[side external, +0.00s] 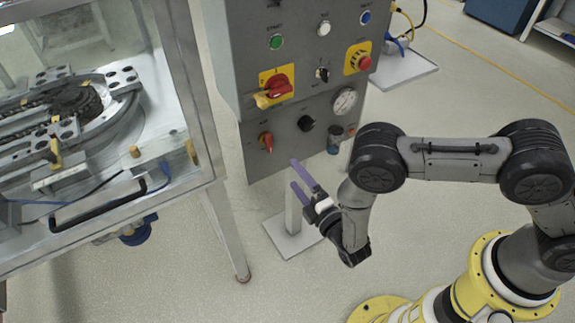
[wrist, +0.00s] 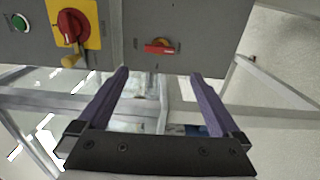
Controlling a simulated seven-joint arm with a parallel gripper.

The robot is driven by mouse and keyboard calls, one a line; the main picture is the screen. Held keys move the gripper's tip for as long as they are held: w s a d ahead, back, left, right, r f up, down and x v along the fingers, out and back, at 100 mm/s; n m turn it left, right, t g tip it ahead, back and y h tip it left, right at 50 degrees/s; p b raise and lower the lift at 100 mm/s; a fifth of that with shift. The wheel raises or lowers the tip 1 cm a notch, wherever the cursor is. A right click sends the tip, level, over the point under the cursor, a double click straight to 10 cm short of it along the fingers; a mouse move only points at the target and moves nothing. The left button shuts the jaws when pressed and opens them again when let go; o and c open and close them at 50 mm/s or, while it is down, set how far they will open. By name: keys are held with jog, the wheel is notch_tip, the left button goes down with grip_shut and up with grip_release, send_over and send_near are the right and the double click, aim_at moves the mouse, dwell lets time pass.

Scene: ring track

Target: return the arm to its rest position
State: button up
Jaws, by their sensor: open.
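My gripper (side external: 299,180) is open and empty, with two long purple fingers apart from each other. In the side external view it is in the air in front of the lower part of the grey control panel (side external: 227,60), pointing up and left. In the wrist view my gripper (wrist: 158,82) shows nothing between its fingers that it holds. A red rotary switch (wrist: 160,46) on the panel lies beyond the fingertips there. I cannot tell the exact gap between the fingertips and the panel.
A glass-walled machine (side external: 205,165) with a ring track stands at the left. The panel carries a red switch on a yellow plate (side external: 277,86), buttons and a gauge (side external: 345,101). A post's white base plate (side external: 293,243) is on the floor behind my gripper. Floor at the lower middle is clear.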

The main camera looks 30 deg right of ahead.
jog(key=shift+s, duration=0.85)
jog(key=w+r+m+g, duration=0.4)
jog(key=w+r+m, duration=0.3)
jog(key=r, duration=0.4)
jog(key=s+d+r+m+g+y, duration=0.1)
jog(key=s+d+r+m+g, duration=0.15)
jog(key=r, duration=0.35)
jog(key=s+d+r+m+g+y, duration=0.1)
jog(key=s+d+r+m, duration=0.1)
jog(key=d+r, duration=0.3)
jog(key=s+d+r+m+g, duration=0.1)
jog(key=s+d, duration=0.3)
jog(key=s, duration=0.5)
jog(key=s+d+r+m+g+h, duration=0.1)
jog(key=s+d+r+m+g, duration=0.1)
jog(key=s, duration=0.8)
jog(key=s+d+r+m+g+h, duration=0.1)
jog(key=s+d+r+m+g, duration=0.1)
jog(key=s+d, duration=0.4)
jog(key=s+r+m, duration=0.1)
jog(key=s+r, duration=0.1)
jog(key=s, duration=0.2)
jog(key=shift+d+r+m, duration=0.15)
jog(key=shift+d+m, duration=0.1)
jog(key=shift+m, duration=0.1)
